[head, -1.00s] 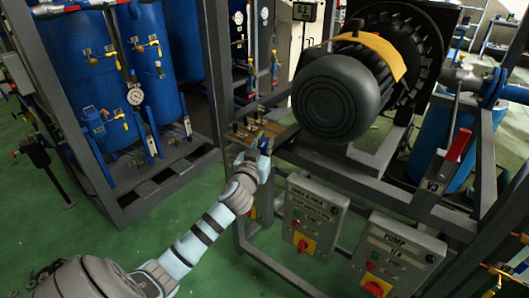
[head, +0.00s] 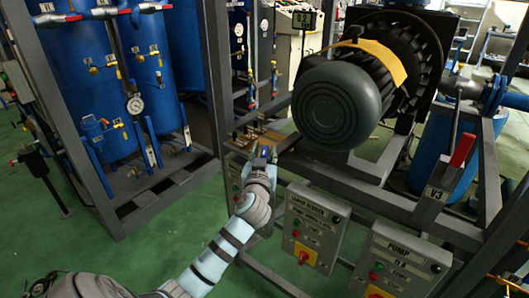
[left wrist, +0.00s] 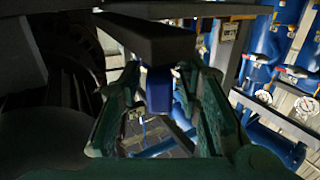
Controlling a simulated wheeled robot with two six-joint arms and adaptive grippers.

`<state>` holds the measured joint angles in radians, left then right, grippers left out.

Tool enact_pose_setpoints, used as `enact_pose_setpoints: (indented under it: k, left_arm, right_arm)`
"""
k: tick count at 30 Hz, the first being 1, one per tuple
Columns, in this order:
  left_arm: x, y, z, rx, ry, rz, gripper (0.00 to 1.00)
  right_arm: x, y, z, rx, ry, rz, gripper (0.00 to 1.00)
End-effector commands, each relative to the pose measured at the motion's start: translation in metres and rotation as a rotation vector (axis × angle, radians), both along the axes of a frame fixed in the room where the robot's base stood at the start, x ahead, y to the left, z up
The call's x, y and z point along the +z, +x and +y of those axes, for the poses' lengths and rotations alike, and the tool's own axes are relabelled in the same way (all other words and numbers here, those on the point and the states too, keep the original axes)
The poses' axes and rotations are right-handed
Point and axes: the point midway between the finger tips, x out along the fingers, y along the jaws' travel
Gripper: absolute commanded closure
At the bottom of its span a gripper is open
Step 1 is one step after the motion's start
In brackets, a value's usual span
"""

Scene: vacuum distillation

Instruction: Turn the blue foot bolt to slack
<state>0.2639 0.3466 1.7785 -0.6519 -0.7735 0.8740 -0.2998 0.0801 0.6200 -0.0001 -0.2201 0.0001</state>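The blue foot bolt (left wrist: 159,90) shows in the left wrist view as a small blue block under a dark beam. It sits between the two fingers of my left gripper (left wrist: 162,112), with narrow gaps at its sides. In the head view the same gripper (head: 263,155) is at the edge of the motor frame, below and left of the big motor, with a bit of blue (head: 264,152) between its fingertips. The fingers look open around the bolt, not clearly touching it. The bolt's lower end is hard to make out. My right gripper is not in view.
The round motor (head: 336,103) with a yellow strap is close on the right. Blue tanks (head: 90,80) stand in a grey rack at left. Green floor (head: 130,250) is open at lower left.

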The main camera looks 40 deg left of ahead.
Motion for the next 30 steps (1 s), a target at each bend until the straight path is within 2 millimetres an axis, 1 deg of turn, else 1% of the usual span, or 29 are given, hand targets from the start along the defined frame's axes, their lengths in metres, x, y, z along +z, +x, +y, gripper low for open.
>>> enact_pose_setpoints:
  k: [7,10,14,18,21,25,30]
  left_arm:
    - [0.002,0.0,0.0,-0.001,0.003,-0.004,0.65]
    - [0.002,-0.004,-0.003,-0.002,0.003,-0.004,0.65]
    - [0.002,-0.026,-0.017,-0.003,0.0,-0.004,0.65]
    - [0.001,-0.06,-0.038,-0.003,-0.001,-0.003,0.65]
    - [0.001,-0.082,-0.051,-0.002,-0.002,-0.002,0.65]
    - [0.001,-0.098,-0.061,-0.002,0.0,-0.002,0.65]
    - [0.002,-0.102,-0.063,0.0,0.002,-0.003,0.65]
  right_arm:
    - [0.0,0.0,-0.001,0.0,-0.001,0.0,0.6]
    - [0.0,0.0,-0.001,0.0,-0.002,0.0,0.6]
    - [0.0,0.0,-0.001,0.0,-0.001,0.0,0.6]
    - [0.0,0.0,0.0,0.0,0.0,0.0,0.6]
    - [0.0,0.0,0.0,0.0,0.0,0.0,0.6]
    - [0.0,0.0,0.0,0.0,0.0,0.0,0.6]
    - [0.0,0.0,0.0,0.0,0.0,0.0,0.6]
